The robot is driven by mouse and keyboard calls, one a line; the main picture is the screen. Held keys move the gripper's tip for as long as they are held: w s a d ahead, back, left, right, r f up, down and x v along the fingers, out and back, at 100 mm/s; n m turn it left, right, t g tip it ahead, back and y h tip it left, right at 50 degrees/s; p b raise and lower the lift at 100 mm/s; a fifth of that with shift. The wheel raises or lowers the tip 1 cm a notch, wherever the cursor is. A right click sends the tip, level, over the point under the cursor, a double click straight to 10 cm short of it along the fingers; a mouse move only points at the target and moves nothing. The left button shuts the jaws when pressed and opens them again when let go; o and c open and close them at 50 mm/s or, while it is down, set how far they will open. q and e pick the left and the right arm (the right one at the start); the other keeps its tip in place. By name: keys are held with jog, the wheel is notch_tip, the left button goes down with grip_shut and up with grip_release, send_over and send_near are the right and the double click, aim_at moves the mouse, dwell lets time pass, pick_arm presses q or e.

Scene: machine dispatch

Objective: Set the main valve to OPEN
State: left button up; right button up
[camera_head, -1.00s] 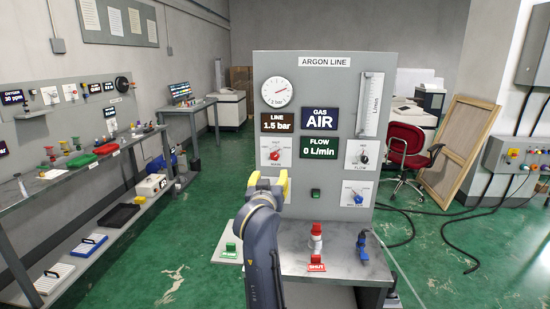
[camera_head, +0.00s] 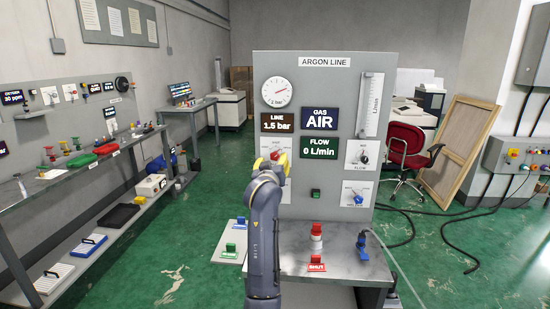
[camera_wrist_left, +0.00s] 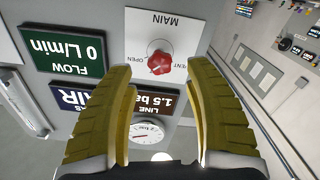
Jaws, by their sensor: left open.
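The main valve is a red knob (camera_wrist_left: 159,63) on a white plate (camera_wrist_left: 140,28) marked MAIN, seen upside down in the left wrist view. OPEN is printed at the knob's left there and a partly hidden VENT at its right. I cannot tell which mark the knob points to. In the head view the red knob (camera_head: 275,155) shows just by the yellow fingertips. My left gripper (camera_head: 270,162) is open. In the left wrist view its fingers (camera_wrist_left: 160,85) stand on either side of the line to the knob, with nothing held between them. My right gripper is not in view.
The grey ARGON LINE panel (camera_head: 342,85) carries a gauge (camera_head: 276,93), displays reading 1.5 bar, AIR and 0 L/min, a FLOW knob (camera_head: 363,157) and a blue knob (camera_head: 358,199). A red-topped fitting (camera_head: 316,232) and a SHUT tag (camera_head: 316,267) are on the shelf below.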

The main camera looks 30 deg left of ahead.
aim_at(275, 158)
pick_arm(q)
jog(key=shift+x, duration=2.9)
grip_shut()
jog(key=shift+f, duration=0.1)
